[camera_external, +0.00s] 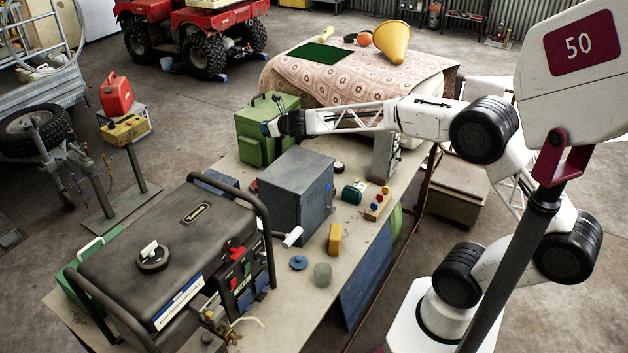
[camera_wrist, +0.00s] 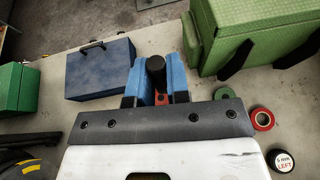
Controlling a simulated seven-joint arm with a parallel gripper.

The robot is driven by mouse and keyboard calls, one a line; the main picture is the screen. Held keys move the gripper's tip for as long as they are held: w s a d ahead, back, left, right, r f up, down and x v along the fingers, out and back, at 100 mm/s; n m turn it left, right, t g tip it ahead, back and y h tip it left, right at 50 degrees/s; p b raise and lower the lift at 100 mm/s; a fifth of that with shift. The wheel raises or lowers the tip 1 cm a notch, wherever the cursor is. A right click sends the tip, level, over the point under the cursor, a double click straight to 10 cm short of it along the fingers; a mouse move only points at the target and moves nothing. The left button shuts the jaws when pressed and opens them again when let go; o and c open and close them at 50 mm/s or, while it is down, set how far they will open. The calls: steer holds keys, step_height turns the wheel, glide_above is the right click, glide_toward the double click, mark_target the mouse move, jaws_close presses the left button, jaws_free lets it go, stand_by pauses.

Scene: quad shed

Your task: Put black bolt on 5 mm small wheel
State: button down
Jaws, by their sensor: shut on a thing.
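My gripper (camera_wrist: 156,86) has blue fingers shut on a black bolt (camera_wrist: 156,70), which stands up between them with its dark round end showing. In the external view my gripper (camera_external: 271,128) is over the bench, in front of the green case; the bolt cannot be made out there. A small round wheel (camera_wrist: 282,161) with a white face marked "5 mm LEFT" lies on the bench at the lower right of the wrist view, to the right of my gripper and apart from it.
A red-rimmed roll (camera_wrist: 262,119) and a green ring (camera_wrist: 224,93) lie beside the wheel. The green case (camera_external: 253,135), grey box (camera_external: 297,195) and generator (camera_external: 165,250) stand tall on the bench (camera_external: 352,238). A blue case (camera_wrist: 100,68) lies left of my gripper.

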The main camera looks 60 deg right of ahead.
steer(key=s+d+m+g+h, duration=0.1)
steer(key=s+d+m+h, duration=0.25)
steer(key=s+d, duration=0.9)
steer(key=s+d+f+m+g+h, duration=0.1)
steer(key=s+f+m+h, duration=0.1)
steer(key=s+f, duration=0.6)
steer(key=s+d+f+m+g+h, duration=0.1)
steer(key=s+f+m+g+h, duration=0.1)
steer(key=s+f, duration=0.6)
steer(key=s+m+h, duration=0.1)
steer(key=s, duration=0.3)
steer(key=shift+d+g+h, duration=0.3)
steer(key=shift+h, duration=0.05)
steer(key=shift+f+m, duration=0.1)
steer(key=shift+m, duration=0.15)
glide_above(338, 166)
steer(key=shift+d+f, duration=0.15)
steer(key=shift+f, duration=0.6)
steer(key=shift+f, duration=1.75)
